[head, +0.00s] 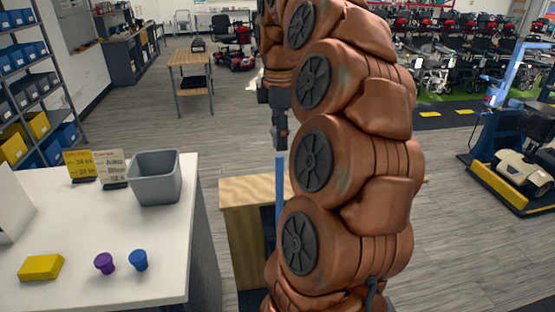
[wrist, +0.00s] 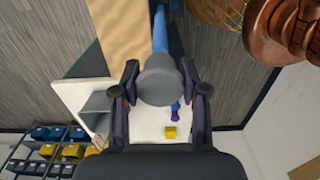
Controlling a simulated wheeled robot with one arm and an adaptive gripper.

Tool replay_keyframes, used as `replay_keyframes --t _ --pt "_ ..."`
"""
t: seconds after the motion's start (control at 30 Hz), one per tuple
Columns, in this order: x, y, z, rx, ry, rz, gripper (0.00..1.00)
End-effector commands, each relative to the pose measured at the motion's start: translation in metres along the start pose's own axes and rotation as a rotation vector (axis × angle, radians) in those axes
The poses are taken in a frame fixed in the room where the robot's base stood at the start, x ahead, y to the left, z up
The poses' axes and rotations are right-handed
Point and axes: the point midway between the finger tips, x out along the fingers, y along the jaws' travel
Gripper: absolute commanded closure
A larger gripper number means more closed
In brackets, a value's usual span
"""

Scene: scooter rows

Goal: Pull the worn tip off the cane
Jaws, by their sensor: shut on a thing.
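The blue cane (head: 279,190) stands upright by the wooden bench, its upper end just below my gripper (head: 280,147). In the wrist view, the grey worn tip (wrist: 158,84) sits between the two fingers of my gripper (wrist: 160,78), which is shut on it. The blue shaft of the cane (wrist: 160,32) shows directly behind the tip. I cannot tell whether the tip is still seated on the shaft. My arm hides part of the bench and the cane's surroundings in the head view.
The wooden bench (head: 240,198) stands beside the table. Scooters fill the right background; grey floor is open between.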

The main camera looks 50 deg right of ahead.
Motion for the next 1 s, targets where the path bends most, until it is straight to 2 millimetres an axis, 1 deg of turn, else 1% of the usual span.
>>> replay_keyframes --t 1.0 --pt "-0.048 0.0 0.0 0.0 0.0 -0.001 1.0"
